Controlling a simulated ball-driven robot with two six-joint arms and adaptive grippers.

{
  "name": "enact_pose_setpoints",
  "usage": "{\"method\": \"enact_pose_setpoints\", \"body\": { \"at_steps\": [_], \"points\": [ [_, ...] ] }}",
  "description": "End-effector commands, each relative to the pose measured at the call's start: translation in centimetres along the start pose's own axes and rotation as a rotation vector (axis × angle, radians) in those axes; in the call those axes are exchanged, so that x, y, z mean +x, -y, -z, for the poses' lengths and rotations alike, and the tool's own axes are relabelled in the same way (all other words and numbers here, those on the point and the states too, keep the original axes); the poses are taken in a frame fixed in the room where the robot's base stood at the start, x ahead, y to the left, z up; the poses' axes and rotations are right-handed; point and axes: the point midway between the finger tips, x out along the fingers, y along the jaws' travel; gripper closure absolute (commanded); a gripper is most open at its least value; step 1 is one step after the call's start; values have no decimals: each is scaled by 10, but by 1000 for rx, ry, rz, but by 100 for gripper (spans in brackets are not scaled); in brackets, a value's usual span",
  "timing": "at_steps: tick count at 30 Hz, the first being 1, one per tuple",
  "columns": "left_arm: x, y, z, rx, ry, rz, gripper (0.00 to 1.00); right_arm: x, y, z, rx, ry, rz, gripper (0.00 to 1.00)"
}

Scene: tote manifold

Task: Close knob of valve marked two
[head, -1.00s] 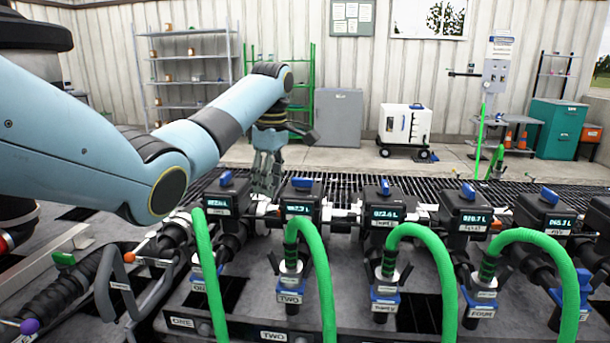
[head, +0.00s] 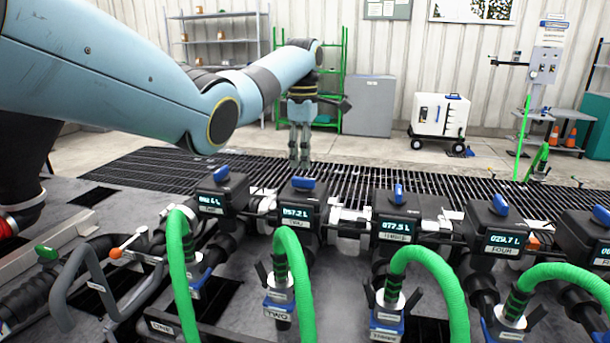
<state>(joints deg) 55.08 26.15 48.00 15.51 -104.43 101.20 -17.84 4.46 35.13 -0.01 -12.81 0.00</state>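The valve marked two has a dark box (head: 300,211) with a lit display, and a blue knob (head: 303,184) on top. The knob's handle looks turned crosswise, along the row. A TWO label (head: 277,313) shows below, by its green hose (head: 297,268). My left gripper (head: 300,163) points down, just above and behind the blue knob in the picture. Its fingers look near each other, and nothing is seen between them. I cannot tell how far they are parted or whether they touch the knob. My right gripper is out of view.
Similar boxes with blue knobs stand on both sides: one at left (head: 221,197), three (head: 397,220) and four (head: 500,230) at right. Tall green hoses arch in front. A grey bent handle (head: 75,275) stands at left. Floor grating (head: 400,190) lies behind the row.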

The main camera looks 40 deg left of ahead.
Motion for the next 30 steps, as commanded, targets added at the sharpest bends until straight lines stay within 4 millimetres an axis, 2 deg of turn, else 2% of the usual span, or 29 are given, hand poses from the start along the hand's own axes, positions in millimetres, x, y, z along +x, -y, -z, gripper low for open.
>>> {"method": "enact_pose_setpoints", "body": {
  "at_steps": [1, 4, 9, 13, 19, 20, 28, 30],
  "points": [
    [12, 0, 0, 0, 0, 3, 62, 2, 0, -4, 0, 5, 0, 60],
    [29, 1, 0, 1, 0, 2, 62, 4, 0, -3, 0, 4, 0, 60],
    [48, 0, 0, 1, -1, 1, 62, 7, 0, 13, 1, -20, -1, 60],
    [52, 0, 0, 1, 0, -1, 62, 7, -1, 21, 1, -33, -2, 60],
    [52, 0, 0, 1, 0, -1, 62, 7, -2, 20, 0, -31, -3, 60],
    [52, 0, 0, 2, 0, -1, 64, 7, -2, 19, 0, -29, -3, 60],
    [51, 0, 0, 1, 0, -1, 99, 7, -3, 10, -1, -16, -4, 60],
    [51, 0, 0, 1, 0, -1, 100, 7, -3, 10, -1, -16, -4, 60]
  ]
}}
